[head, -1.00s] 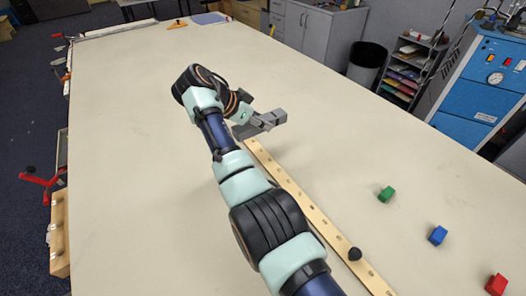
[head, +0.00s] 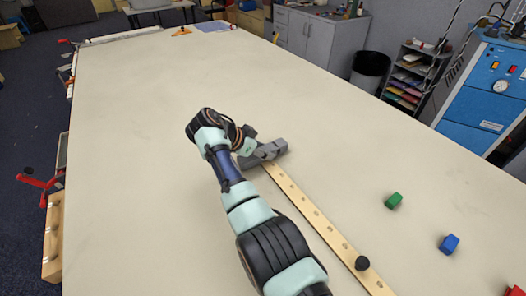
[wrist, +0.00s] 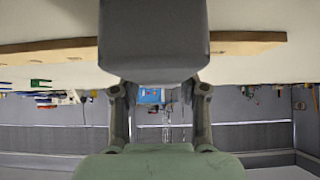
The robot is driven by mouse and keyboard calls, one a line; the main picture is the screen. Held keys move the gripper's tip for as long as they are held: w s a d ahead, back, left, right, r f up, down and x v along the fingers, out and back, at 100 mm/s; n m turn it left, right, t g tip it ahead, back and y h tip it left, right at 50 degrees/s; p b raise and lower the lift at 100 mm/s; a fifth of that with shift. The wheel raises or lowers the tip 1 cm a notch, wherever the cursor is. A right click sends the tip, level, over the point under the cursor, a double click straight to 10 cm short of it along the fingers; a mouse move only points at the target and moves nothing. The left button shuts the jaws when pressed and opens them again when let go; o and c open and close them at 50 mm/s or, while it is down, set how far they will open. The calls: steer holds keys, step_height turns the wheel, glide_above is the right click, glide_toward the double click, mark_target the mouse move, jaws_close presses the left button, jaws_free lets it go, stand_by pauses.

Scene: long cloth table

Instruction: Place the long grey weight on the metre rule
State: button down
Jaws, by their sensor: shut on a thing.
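The long grey weight (head: 278,149) is a plain grey block. My gripper (head: 260,154) is shut on it, at the far end of the metre rule (head: 316,216). The rule is a pale wooden strip with several dark marks, running toward the lower right. In the wrist view the weight (wrist: 154,40) fills the top middle between my fingers (wrist: 160,82). The rule (wrist: 50,53) shows on both sides of it, its middle part hidden by the weight. I cannot tell whether the weight touches the rule.
A small black piece (head: 362,263) sits on the near part of the rule. Green (head: 394,200), blue (head: 449,244) and red (head: 515,291) blocks lie to its right, the red one cut by the frame edge. The table's left side (head: 130,170) is clear.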

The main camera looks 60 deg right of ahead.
steer(key=c, duration=0.6)
jaws_free()
steer(key=shift+r, duration=0.1)
steer(key=shift+w+a+r, duration=0.15)
steer(key=shift+r, duration=0.1)
steer(key=p+v, duration=0.2)
steer(key=v, duration=0.9)
steer(key=shift+w+a+p, duration=0.1)
steer(key=shift+a+p, duration=0.05)
steer(key=shift+p, duration=0.15)
